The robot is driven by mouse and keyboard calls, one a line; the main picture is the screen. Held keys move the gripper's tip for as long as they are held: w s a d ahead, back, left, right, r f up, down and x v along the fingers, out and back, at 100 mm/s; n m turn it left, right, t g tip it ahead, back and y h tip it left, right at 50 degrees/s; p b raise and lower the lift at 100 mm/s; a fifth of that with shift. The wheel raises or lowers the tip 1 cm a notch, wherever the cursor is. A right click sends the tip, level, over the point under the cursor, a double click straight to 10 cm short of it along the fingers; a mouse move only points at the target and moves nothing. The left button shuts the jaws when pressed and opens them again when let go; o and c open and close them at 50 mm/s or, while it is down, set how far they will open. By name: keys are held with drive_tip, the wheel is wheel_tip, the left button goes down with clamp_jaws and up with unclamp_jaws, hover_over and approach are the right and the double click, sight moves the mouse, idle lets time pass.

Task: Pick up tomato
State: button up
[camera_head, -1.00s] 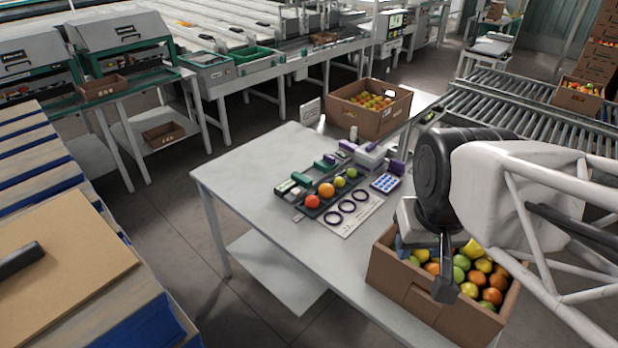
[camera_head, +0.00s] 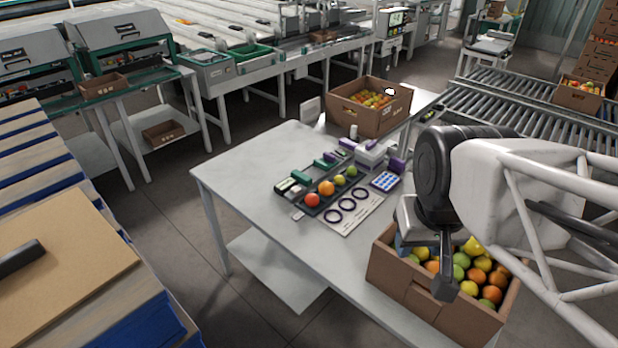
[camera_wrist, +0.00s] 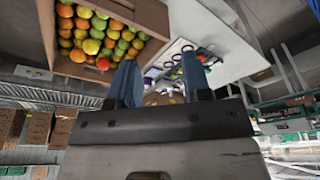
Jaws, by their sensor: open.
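A cardboard box of tomatoes (camera_head: 415,292) stands at the near right of the white table. It holds many tomatoes (camera_head: 470,283) in green, yellow, orange and red, and they also show in the wrist view (camera_wrist: 98,32). My gripper (camera_head: 443,290) hangs over the box's near left part in the head view, partly hiding the tomatoes. In the wrist view its two blue fingers (camera_wrist: 160,84) are apart with nothing between them. Several more tomatoes, red to green (camera_head: 326,188), lie in a row on a dark strip in the middle of the table.
A sheet with dark rings (camera_head: 350,226) lies beside the row. A blue-dotted card (camera_head: 385,181) and small instruments are behind. Another cardboard box of tomatoes (camera_head: 347,117) stands at the table's far end. The table's left part (camera_head: 250,185) is clear. A roller conveyor (camera_head: 490,104) runs behind.

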idle(0.3)
drive_tip(key=o, duration=0.7)
drive_tip(key=shift+o, duration=0.2)
